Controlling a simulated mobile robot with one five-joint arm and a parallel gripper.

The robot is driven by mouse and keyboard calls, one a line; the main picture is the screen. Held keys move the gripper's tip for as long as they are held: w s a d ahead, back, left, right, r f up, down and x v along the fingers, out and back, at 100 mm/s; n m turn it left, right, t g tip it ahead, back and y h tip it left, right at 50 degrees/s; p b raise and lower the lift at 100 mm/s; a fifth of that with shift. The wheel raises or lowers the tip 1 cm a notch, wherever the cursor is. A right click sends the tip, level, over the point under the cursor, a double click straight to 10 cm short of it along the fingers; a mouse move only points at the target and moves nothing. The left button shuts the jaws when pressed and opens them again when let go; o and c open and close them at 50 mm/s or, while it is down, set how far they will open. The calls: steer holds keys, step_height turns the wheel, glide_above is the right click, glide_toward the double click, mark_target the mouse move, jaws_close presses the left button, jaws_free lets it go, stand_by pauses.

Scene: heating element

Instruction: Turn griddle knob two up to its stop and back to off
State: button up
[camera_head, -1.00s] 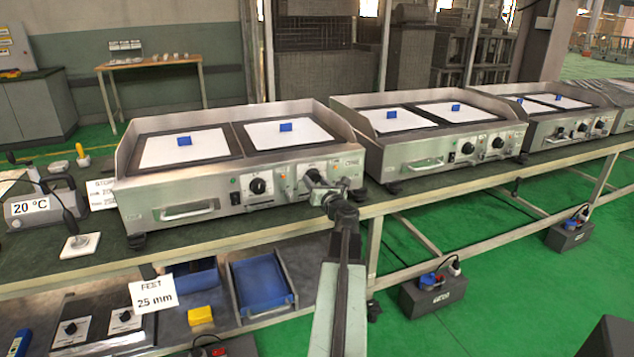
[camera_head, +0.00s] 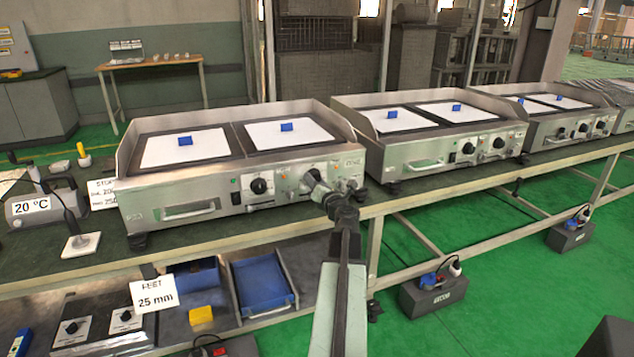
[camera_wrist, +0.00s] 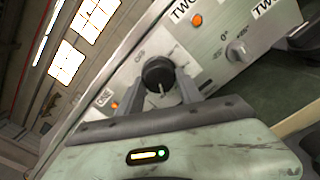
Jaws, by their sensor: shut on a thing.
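The nearest griddle (camera_head: 160,205) is a steel unit with two white plates on the bench. Its left black knob (camera_head: 259,186) stands clear of my gripper.
A small grey knob (camera_wrist: 237,52) sits close to the right of knob two. An orange lamp (camera_wrist: 196,20) is near the TWO label. Blue blocks (camera_head: 286,127) rest on the plates. A second griddle (camera_head: 440,150) stands close on the right.

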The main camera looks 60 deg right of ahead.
steer(key=shift+s+d, duration=0.1)
steer(key=o, duration=1.3)
steer(key=shift+o, duration=0.2)
steer(key=v, duration=0.7)
steer(key=shift+s+a, duration=0.25)
steer(key=shift+a, duration=0.05)
